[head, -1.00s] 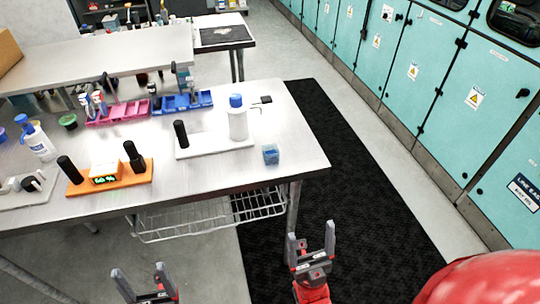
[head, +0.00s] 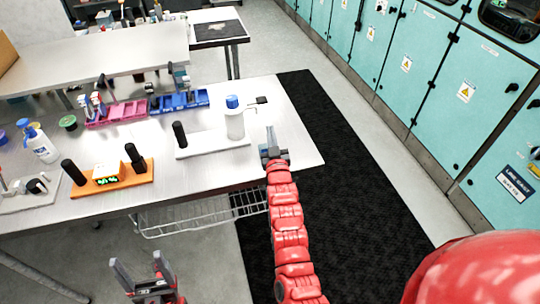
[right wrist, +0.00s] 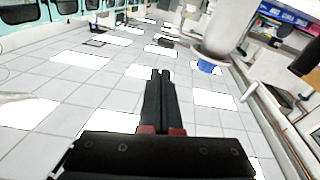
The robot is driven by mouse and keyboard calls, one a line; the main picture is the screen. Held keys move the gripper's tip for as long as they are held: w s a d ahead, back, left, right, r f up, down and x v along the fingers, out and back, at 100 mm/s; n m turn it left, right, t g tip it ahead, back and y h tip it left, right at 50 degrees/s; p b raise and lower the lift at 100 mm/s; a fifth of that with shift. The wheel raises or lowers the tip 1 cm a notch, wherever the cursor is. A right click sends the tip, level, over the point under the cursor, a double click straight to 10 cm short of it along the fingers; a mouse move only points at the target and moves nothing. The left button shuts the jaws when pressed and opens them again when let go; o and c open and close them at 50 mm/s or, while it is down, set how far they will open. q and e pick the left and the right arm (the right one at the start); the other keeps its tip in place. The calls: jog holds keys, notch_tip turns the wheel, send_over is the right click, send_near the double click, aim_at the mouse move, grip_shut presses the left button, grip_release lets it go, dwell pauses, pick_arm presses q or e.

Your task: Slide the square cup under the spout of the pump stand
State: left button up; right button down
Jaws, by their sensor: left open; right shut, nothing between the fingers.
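The pump stand appears to be the white board (head: 202,145) with a black post (head: 180,134) and a white bottle (head: 235,124) with a blue cap. A small black piece (head: 262,100) shows just right of the cap. My right gripper (head: 270,134) is shut and empty at the table's right side, just right of the board; its fingers also show in the right wrist view (right wrist: 160,74). The square cup cannot be made out; my right gripper covers its earlier spot. The bottle's blue cap (right wrist: 208,67) shows upside down in the wrist view. My left gripper (head: 140,266) is open and empty, in front of the table.
Pink (head: 118,112) and blue bins (head: 180,101) lie behind. A spray bottle (head: 42,148) stands far left. A wire shelf hangs below the table.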

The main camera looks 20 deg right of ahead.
jog(key=f+g+p, duration=0.1)
jog(key=g, duration=0.1)
jog(key=w+d+f+g+p, duration=0.1)
jog(key=g, duration=0.2)
jog(key=d+f+g+p, duration=0.1)
jog(key=g, duration=0.2)
jog(key=shift+w+f, duration=0.1)
jog(key=shift+w, duration=0.3)
jog(key=s+a+r+g+y+p, duration=0.1)
jog(key=s+a+g+y+p, duration=0.1)
jog(key=s+g, duration=0.6)
jog(key=shift+y, duration=0.3)
jog(key=b+x, duration=0.1)
jog(key=x, duration=0.2)
jog(key=b+x, duration=0.1)
jog(key=x, duration=0.2)
jog(key=b+x, duration=0.2)
jog(key=x, duration=0.1)
jog(key=shift+a, duration=0.3)
jog(key=shift+w, duration=0.35)
jog(key=shift+w+f+p, duration=0.2)
jog(key=shift+w+p, duration=0.3)
jog(key=shift+w, duration=0.55)
